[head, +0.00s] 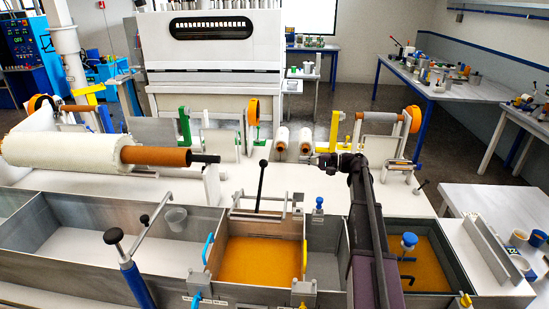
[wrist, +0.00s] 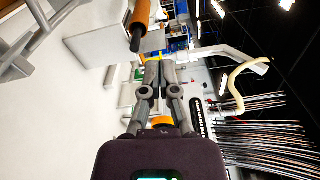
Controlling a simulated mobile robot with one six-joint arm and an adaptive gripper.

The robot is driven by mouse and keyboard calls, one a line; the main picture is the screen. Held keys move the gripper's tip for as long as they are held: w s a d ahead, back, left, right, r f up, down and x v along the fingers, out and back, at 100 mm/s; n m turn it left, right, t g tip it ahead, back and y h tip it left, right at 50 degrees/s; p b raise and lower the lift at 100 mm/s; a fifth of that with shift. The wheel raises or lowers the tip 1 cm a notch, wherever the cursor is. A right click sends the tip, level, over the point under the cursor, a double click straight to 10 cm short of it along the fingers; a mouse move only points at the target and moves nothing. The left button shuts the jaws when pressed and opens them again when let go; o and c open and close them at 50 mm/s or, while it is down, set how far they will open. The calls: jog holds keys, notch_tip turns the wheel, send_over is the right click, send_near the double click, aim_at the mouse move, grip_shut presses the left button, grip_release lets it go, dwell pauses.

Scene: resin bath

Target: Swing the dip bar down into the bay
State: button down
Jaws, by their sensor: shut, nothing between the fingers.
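The dip bar (head: 258,216) appears to be the grey metal bar along the back edge of the middle bay. A black lever with a round knob (head: 262,185) stands nearly upright from it. The bay (head: 262,262) is an open metal tank with orange resin inside. My gripper (head: 313,160) is raised behind the bath, to the right of the knob and apart from it. In the wrist view my gripper (wrist: 160,62) has its fingers together and holds nothing. The dip bar cannot be made out in the wrist view.
A second resin tank (head: 428,268) lies at the right, partly behind my arm. A white fibre roll (head: 60,150) on an orange core lies at the left. A blue post with a black knob (head: 135,280) stands at the front left.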

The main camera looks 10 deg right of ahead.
jog(key=shift+r, duration=0.15)
jog(key=shift+w, duration=0.1)
dwell(0.3)
jog(key=a, duration=1.1)
jog(key=shift+a+r, duration=0.2)
jog(key=shift+w, duration=0.1)
